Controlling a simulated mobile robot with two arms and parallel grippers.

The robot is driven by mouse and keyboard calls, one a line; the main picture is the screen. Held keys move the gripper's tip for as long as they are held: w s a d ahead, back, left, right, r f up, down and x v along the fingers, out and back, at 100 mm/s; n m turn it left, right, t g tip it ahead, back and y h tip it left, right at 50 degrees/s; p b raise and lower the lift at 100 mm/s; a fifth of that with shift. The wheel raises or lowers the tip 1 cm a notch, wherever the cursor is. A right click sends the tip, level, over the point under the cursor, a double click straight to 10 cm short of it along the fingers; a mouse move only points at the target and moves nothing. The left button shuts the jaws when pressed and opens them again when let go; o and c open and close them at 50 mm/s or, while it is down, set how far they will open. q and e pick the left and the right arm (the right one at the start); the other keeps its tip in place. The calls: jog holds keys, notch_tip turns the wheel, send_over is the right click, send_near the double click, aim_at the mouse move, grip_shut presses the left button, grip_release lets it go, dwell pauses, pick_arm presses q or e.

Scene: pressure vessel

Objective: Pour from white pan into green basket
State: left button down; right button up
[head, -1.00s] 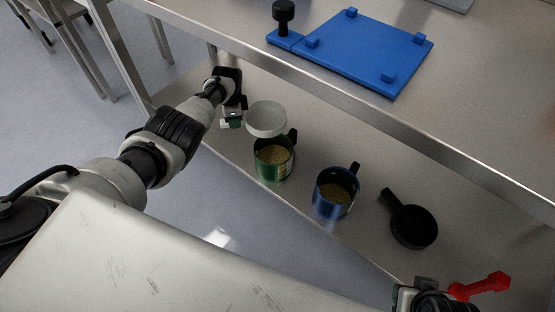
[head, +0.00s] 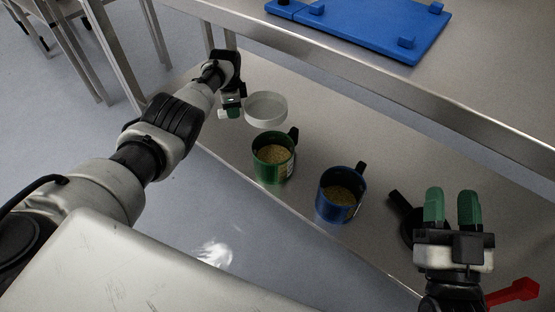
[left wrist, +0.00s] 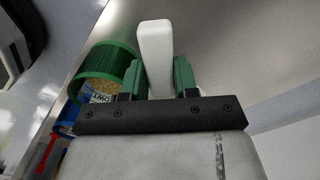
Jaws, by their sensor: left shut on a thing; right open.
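My left gripper (head: 231,108) is shut on the handle of the white pan (head: 266,108). The pan is held just behind and above the green basket (head: 270,170), on the lower shelf. The pan's round face looks pale, and I cannot make out any contents. The basket is a round, upright container with a dark handle and yellow-brown grains inside. In the left wrist view the white handle (left wrist: 155,55) stands between the green fingers, with the green basket (left wrist: 100,62) to its left. My right gripper (head: 451,203) is open and empty at the lower right.
A blue mug-like container (head: 335,206) with similar grains stands right of the green basket. A black pan (head: 403,207) is partly hidden behind my right gripper. A red tool (head: 515,292) lies at the lower right. The upper shelf holds a blue board (head: 370,30) and overhangs the lower one (head: 310,110).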

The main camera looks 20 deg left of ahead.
pick_arm(q)
jog(key=shift+w+a+b, duration=0.1)
jog(key=shift+w+b, duration=0.1)
jog(key=shift+b, duration=0.2)
pick_arm(e)
jog(key=s+r+t, duration=0.1)
jog(key=t, duration=0.1)
jog(key=s+r+t+y, duration=0.1)
jog(key=r+t, duration=0.1)
jog(key=shift+s+r, duration=0.15)
jog(key=shift+r, duration=0.1)
pick_arm(q)
jog(key=shift+r, duration=0.1)
jog(key=shift+r+p, duration=0.3)
jog(key=shift+p, duration=0.05)
jog(key=shift+r+p, duration=1)
jog(key=shift+r, duration=0.15)
pick_arm(e)
notch_tip(320, 180, down, 8)
jog(key=w+g+h, duration=0.2)
jog(key=w+g, duration=0.1)
jog(key=g, duration=0.4)
jog(key=shift+d+g+h, duration=0.3)
jog(key=shift+r, duration=0.1)
